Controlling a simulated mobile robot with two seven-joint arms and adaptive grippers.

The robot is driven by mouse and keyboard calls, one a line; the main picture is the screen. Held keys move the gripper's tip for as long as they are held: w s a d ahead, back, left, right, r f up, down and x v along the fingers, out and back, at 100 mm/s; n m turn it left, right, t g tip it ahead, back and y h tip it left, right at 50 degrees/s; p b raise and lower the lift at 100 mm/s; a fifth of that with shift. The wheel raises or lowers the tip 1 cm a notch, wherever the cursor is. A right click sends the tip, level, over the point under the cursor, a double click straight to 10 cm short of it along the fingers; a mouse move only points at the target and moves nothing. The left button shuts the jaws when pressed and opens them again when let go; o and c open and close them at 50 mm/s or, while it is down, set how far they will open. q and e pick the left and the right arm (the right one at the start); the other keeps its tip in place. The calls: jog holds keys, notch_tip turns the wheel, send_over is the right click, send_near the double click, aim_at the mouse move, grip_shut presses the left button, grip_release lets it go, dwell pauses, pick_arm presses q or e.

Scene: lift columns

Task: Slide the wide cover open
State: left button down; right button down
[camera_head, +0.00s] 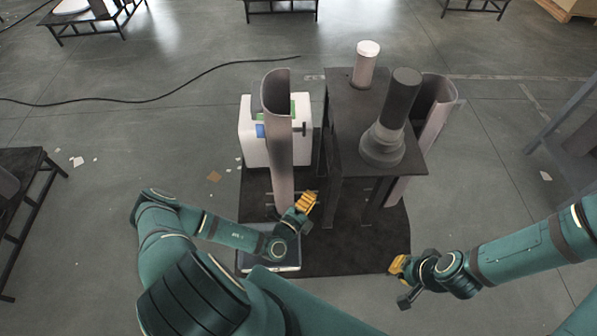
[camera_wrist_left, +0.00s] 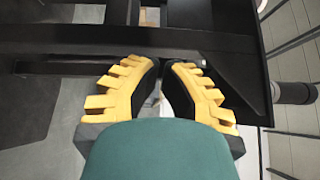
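Two curved, pinkish-grey upright covers stand by a dark cabinet (camera_head: 345,130). One cover (camera_head: 280,150) is tall and stands on its left side, open at the top. The other cover (camera_head: 436,115) stands on its right side, partly hidden by the cabinet. I cannot tell which is the wide cover. My left gripper (camera_head: 307,201) is low, near the foot of the left cover. In the left wrist view its yellow fingers (camera_wrist_left: 161,66) converge with tips nearly together before a dark bar; no held thing is clear. My right gripper (camera_head: 399,282) has its fingers apart, empty, over the floor at the front right.
A dark cylinder (camera_head: 400,100) on a round base and a white-capped post (camera_head: 366,62) stand on the cabinet. A white box (camera_head: 258,145) is behind the left cover. A dark base plate (camera_head: 345,255) lies below.

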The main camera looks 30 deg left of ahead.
pick_arm(q)
jog(key=w+a+f+n+y+b, duration=0.1)
jog(key=w+a+n+y, duration=0.2)
jog(key=w+a, duration=0.5)
jog(key=shift+a+f+b, duration=0.15)
jog(key=shift+f+b, duration=0.2)
dwell(0.3)
jog(key=shift+s+a+p, duration=0.3)
jog(key=shift+s+a, duration=0.05)
jog(key=shift+a, duration=0.3)
jog(key=shift+d, duration=0.1)
